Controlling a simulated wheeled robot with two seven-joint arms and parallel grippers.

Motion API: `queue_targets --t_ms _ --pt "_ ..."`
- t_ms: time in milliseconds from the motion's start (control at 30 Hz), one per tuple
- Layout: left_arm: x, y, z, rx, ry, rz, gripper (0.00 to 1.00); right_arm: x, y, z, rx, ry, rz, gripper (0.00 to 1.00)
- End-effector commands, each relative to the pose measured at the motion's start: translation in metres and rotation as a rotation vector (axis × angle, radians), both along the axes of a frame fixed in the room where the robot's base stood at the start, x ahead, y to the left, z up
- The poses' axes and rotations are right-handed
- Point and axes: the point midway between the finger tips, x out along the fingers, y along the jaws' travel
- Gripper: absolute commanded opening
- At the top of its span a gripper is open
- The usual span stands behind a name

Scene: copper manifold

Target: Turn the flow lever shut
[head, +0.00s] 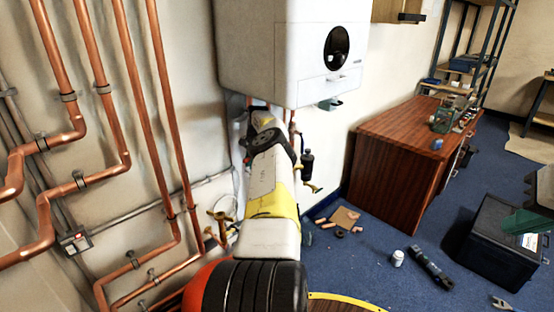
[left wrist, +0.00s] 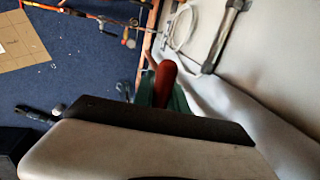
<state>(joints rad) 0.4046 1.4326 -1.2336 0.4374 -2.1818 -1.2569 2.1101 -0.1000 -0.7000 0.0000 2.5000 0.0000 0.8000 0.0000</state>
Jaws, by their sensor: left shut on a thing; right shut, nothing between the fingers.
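The flow lever (left wrist: 165,75), with a red handle, shows in the left wrist view between the green fingers of my left gripper (left wrist: 164,95). The gripper is shut on it; its dark and pale body covers the lower part of that view. In the head view my left arm reaches up to below the white boiler, and the arm hides the lever there. My right gripper (head: 525,222), with green fingers, is at the right edge of the head view, shut and empty, far from the lever.
The white boiler (head: 300,40) hangs on the wall above my left arm. Copper pipes (head: 130,60) run along the wall at left. A wooden desk (head: 400,160) stands at right. A black toolbox (head: 490,250), a white can (head: 398,258) and a cardboard sheet (head: 345,216) lie on the blue floor.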

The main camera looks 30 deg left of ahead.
Motion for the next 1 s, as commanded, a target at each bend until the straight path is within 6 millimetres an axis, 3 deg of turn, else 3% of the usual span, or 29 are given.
queue_targets --t_ms 633,667,767,1000 --pt "0.0002 0.0001 0.0044 0.009 0.021 -0.005 0.00 0.0000 0.0000 0.0000 0.000 0.000 0.000 0.00" --pt "0.0003 0.0001 0.0046 0.009 0.021 -0.005 0.21 0.0000 0.0000 0.0000 0.000 0.000 0.000 0.00" --pt "0.0003 0.0002 0.0044 0.009 0.020 -0.004 0.39 0.0000 0.0000 0.0000 0.000 0.000 0.000 0.00" --pt "-0.0003 0.0002 0.0029 0.007 0.021 -0.003 0.39 0.0000 0.0000 0.0000 0.000 0.000 0.000 0.00"
